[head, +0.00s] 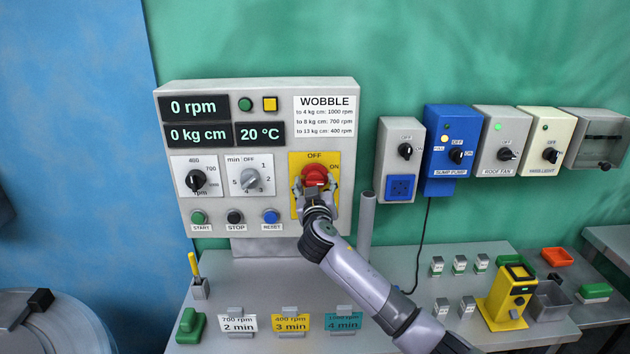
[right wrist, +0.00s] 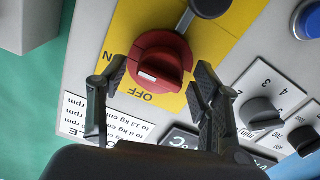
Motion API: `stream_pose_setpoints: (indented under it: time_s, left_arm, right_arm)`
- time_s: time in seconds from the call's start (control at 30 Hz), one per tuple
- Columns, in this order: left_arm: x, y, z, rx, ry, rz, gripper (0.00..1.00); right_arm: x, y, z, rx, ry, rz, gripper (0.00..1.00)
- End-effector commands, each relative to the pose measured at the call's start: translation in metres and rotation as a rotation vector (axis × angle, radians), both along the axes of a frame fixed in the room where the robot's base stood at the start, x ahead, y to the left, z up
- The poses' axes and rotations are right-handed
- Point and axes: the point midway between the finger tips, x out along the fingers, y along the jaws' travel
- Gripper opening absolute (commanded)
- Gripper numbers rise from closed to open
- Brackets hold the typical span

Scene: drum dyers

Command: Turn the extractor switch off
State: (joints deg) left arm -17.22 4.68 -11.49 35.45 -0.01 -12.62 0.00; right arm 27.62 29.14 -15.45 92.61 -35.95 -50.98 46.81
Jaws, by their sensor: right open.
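A red rotary knob (head: 314,174) sits on a yellow plate (head: 297,160) marked OFF at the top and ON at the right, on the right side of the grey control panel (head: 260,88). I read no label calling it the extractor switch. Finger contact cannot be told. My left gripper is not in view.
Black and grey selector knobs (head: 196,180) and START, STOP and RESET buttons (head: 235,217) sit left of the knob. Switch boxes (head: 451,148) hang at right, one blue, labelled SUMP PUMP. A grey pipe (head: 366,215) stands beside my forearm. Cards and small containers lie on the bench.

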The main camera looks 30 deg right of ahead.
Motion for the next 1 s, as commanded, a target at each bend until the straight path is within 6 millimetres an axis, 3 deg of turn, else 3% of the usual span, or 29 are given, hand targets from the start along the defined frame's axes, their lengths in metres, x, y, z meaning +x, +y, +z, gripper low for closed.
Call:
stream_pose_setpoints:
  time_s: [0.37, 1.0]
  left_arm:
    - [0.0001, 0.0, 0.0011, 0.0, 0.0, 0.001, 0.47]
    - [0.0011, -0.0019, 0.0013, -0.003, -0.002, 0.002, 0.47]
  right_arm:
    - [0.0036, -0.0024, -0.0006, 0.001, 0.001, 0.0, 0.59]
    - [0.0033, -0.0022, -0.0006, 0.001, 0.001, 0.0, 0.16]
